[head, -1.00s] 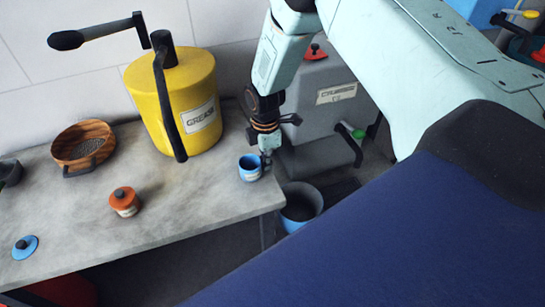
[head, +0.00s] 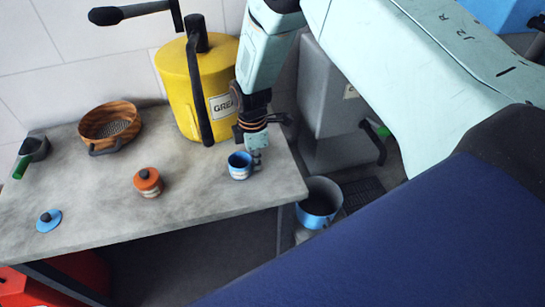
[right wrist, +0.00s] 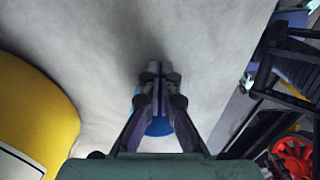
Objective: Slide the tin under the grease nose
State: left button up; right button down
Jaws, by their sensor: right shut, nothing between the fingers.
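The open blue tin (head: 239,166), with a pale label, stands upright on the grey bench near its right end. The yellow grease drum (head: 183,95) stands behind it and to the left. A black bar (head: 203,110) that looks like its nose hangs down the drum's front, left of the tin. My right gripper (head: 256,158) is shut and empty at the tin's right side; I cannot tell if they touch. In the right wrist view the closed fingers (right wrist: 157,75) hide much of the blue tin (right wrist: 158,126). My left gripper is out of view.
An orange lidded tin (head: 148,182) stands left of the blue tin. A blue lid (head: 48,220), a wooden sieve (head: 88,130) and a dark scoop (head: 35,147) lie farther left. A bucket (head: 320,198) stands below the bench's right end.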

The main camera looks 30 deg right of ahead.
aim_at(242, 160)
jog(key=shift+w+a, duration=0.15)
jog(key=shift+a, duration=0.7)
jog(key=shift+w+a, duration=0.15)
jog(key=shift+a, duration=0.7)
jog(key=shift+s+d, duration=0.1)
jog(key=shift+d, duration=0.3)
